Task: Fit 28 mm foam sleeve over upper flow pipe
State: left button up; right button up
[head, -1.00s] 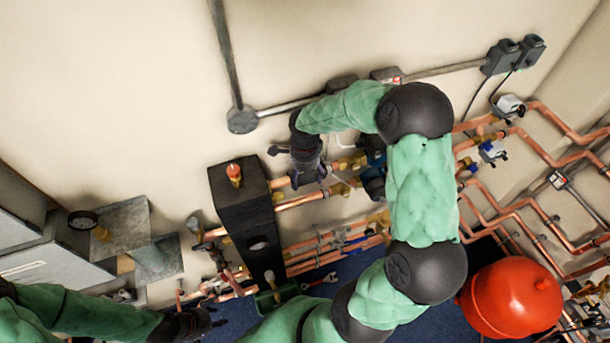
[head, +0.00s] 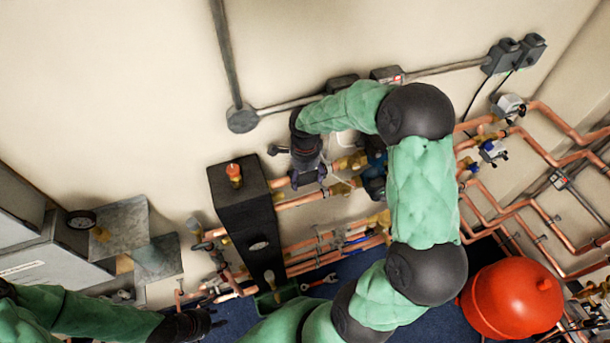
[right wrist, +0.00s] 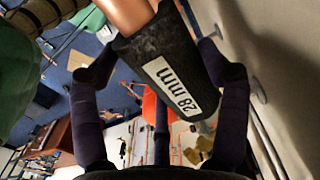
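The foam sleeve (right wrist: 160,65) is black with a white "28 mm" label. In the right wrist view a copper pipe (right wrist: 125,14) runs into its upper end, so the sleeve is around the pipe there. My right gripper (right wrist: 165,65) has fingertips against both sides of the sleeve, with a third finger partly hidden behind it. In the head view my right gripper (head: 308,180) is at the upper copper pipe (head: 281,183), just right of the black box; the sleeve cannot be made out there. My left gripper (head: 212,320) is low at the left, its fingers apart and empty.
The tall black box (head: 240,205) stands left of my right gripper. Brass valves (head: 345,163) and a blue-bodied pump (head: 374,175) lie close on its right. The wall (head: 120,100) is near behind. A red vessel (head: 512,300) stands at the lower right.

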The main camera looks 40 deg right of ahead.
jog(key=shift+o, duration=1.2)
jog(key=shift+r, duration=3.8)
